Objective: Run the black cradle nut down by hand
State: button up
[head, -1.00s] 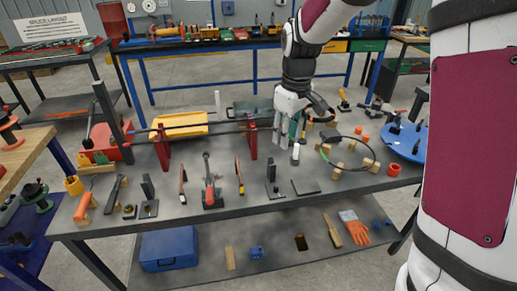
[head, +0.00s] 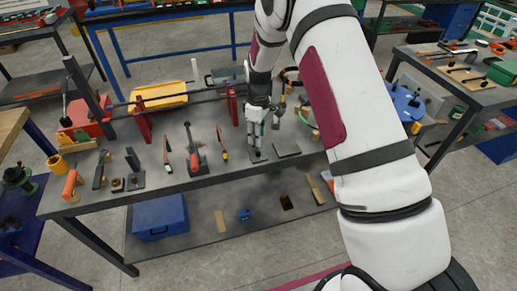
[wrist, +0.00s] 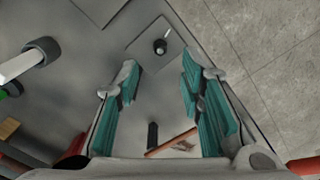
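A square grey plate (wrist: 150,40) lies near the bench edge in the wrist view, with a small round black piece (wrist: 160,46) and a pale pin standing on it. The black piece looks like the cradle nut, but its threads are too small to see. In the head view the plate (head: 258,157) is below my gripper, which partly hides it. My gripper (head: 255,147) points down, with its teal-padded fingers apart. In the wrist view the space between the fingertips (wrist: 160,80) is empty, and the black piece is beyond them.
A flat dark plate (head: 286,149) lies to the right. A long bar (head: 190,97) rests across red stands (head: 143,122) behind. Hand tools such as a red-handled one (head: 192,160) lie left. A blue box (head: 160,217) sits on the lower shelf. The bench's front edge is close.

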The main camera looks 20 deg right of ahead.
aim_at(258, 151)
notch_tip(258, 151, down, 7)
jog(key=shift+f+p, duration=0.2)
jog(key=shift+p, duration=0.15)
grip_shut()
